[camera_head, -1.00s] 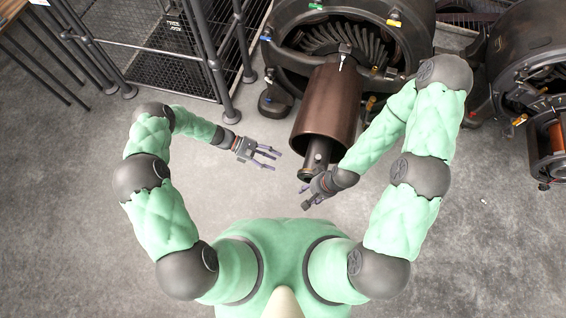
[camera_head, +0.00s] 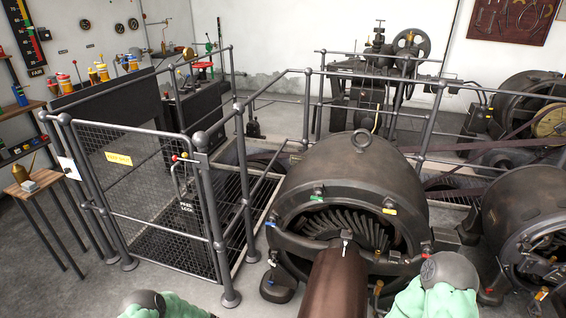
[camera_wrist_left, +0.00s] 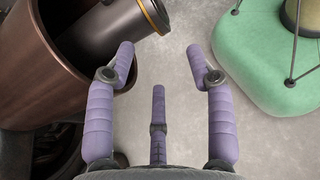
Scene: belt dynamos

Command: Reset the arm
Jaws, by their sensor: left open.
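My left gripper (camera_wrist_left: 160,62) shows in the left wrist view with its purple fingers spread apart, empty, above the grey floor. The brown cylinder (camera_wrist_left: 22,70) of the dynamo and its dark shaft end (camera_wrist_left: 105,25) are at the upper left of that view, close to the left finger. In the head view only the upper parts of my left arm (camera_head: 160,306) and right arm (camera_head: 438,285) show at the bottom edge. Both grippers are out of that view, and my right gripper is in neither view.
The large dynamo (camera_head: 352,180) with its brown cylinder (camera_head: 336,284) stands ahead. Another dynamo (camera_head: 525,215) is at the right. A mesh gate (camera_head: 150,210) and railings stand at the left, beside a small wooden table (camera_head: 35,182). Bare floor lies around the gate.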

